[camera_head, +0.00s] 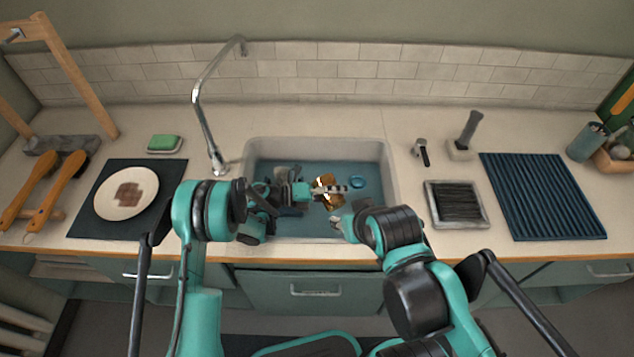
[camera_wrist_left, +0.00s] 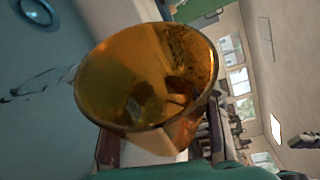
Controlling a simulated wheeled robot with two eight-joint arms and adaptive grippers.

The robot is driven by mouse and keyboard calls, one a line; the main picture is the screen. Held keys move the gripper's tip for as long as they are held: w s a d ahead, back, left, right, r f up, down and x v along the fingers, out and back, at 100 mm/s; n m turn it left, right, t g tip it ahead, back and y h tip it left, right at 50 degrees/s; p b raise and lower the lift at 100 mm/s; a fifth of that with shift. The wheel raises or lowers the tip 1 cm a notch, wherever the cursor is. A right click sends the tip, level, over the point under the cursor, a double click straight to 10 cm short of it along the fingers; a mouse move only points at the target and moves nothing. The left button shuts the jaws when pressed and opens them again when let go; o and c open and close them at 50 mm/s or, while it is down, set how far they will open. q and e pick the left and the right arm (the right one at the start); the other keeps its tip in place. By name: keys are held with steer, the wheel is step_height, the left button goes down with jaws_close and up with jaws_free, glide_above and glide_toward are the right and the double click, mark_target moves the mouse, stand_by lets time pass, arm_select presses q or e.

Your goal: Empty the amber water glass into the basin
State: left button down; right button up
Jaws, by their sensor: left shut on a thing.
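The amber water glass (camera_head: 328,199) is over the basin (camera_head: 389,170), partly hidden by my left gripper (camera_head: 328,189), which is shut on it. In the left wrist view the glass (camera_wrist_left: 150,75) is strongly tilted, its round rim and inside showing. A clear, glossy streak (camera_wrist_left: 42,83) shows beside the rim against the blue basin floor and looks like water. How much water is left inside I cannot tell. My right gripper (camera_head: 341,224) is near the basin's front edge, below the glass in the picture; its fingers are too small to read.
A blue drain ring (camera_head: 357,182) lies on the basin floor. A tall faucet (camera_head: 203,110) stands at the basin's back left. A plate (camera_head: 127,193) on a dark mat is at left. A dark-filled tray (camera_head: 456,204) and a ribbed blue mat (camera_head: 545,195) are at right.

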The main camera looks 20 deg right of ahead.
mark_target(332, 183)
arm_select(q)
steer(key=shift+w+a+r+n+h+p, duration=0.15)
steer(key=shift+w+r+n+h+p, duration=0.15)
steer(key=shift+w+r+n+p, duration=0.3)
stand_by(0.6)
steer(key=shift+w+r+n+b, duration=0.15)
steer(key=shift+r+n+b, duration=0.15)
steer(key=shift+r+n, duration=0.35)
steer(key=shift+r+h, duration=0.3)
steer(key=shift+r, duration=0.2)
steer(key=shift+r+n+b, duration=0.2)
steer(key=shift+n+b, duration=0.25)
steer(key=shift+n, duration=0.1)
